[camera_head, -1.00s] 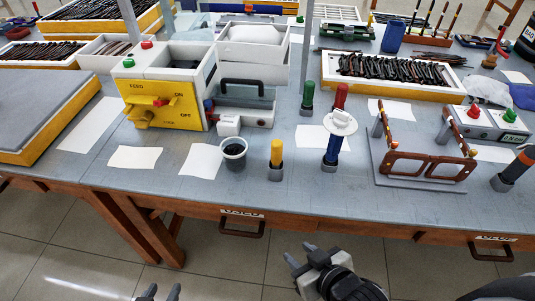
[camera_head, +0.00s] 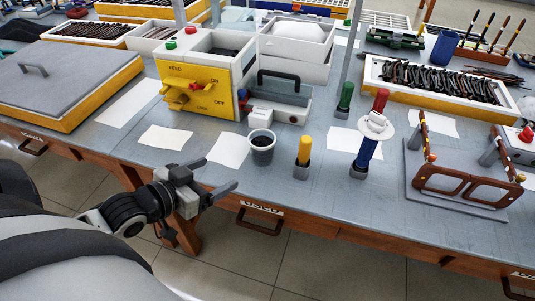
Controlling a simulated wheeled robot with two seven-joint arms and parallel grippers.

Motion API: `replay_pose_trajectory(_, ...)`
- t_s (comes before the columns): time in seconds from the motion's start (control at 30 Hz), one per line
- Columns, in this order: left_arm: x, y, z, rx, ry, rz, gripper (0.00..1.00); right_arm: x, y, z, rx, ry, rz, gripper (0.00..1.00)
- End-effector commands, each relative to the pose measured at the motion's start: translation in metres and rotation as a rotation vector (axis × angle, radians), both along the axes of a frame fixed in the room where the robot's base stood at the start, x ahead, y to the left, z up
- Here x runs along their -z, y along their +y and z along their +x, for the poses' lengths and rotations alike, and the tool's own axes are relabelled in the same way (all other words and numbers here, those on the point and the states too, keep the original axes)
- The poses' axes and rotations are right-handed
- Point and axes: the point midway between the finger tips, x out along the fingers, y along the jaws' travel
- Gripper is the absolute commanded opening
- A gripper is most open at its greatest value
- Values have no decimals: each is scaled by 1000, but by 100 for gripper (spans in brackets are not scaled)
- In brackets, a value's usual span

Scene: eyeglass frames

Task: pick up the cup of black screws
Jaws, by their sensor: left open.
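The cup of black screws (camera_head: 262,148) is a small whitish cup with dark contents. It stands upright near the front edge of the grey table (camera_head: 330,200), just left of a yellow-topped holder. My left gripper (camera_head: 215,176) is in front of the table edge, to the left of the cup and nearer to me. Its two fingers are spread and point toward the right, with nothing between them. They are apart from the cup. My right gripper is out of the picture.
A yellow-fronted machine (camera_head: 200,88) stands behind the cup. A yellow-topped holder (camera_head: 304,150) is close to its right. A brown eyeglass frame (camera_head: 465,188) is on a stand at the right. White paper sheets (camera_head: 228,150) lie flat left of the cup.

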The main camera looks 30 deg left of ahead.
Motion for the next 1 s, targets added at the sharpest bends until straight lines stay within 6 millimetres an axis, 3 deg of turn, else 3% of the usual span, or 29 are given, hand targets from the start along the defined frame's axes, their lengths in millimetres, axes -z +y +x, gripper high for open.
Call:
replay_pose_trajectory(0.13, -1, 0, 21, 5, -21, -5, 80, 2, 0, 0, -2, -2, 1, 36)
replay_pose_trajectory(0.5, 24, -10, 86, 3, -16, -5, 80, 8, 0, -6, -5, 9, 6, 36)
replay_pose_trajectory(0.77, 32, -14, 104, 4, -13, -3, 80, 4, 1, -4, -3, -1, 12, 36)
replay_pose_trajectory(1.0, 45, -21, 135, 4, -15, -4, 80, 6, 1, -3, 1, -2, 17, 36)
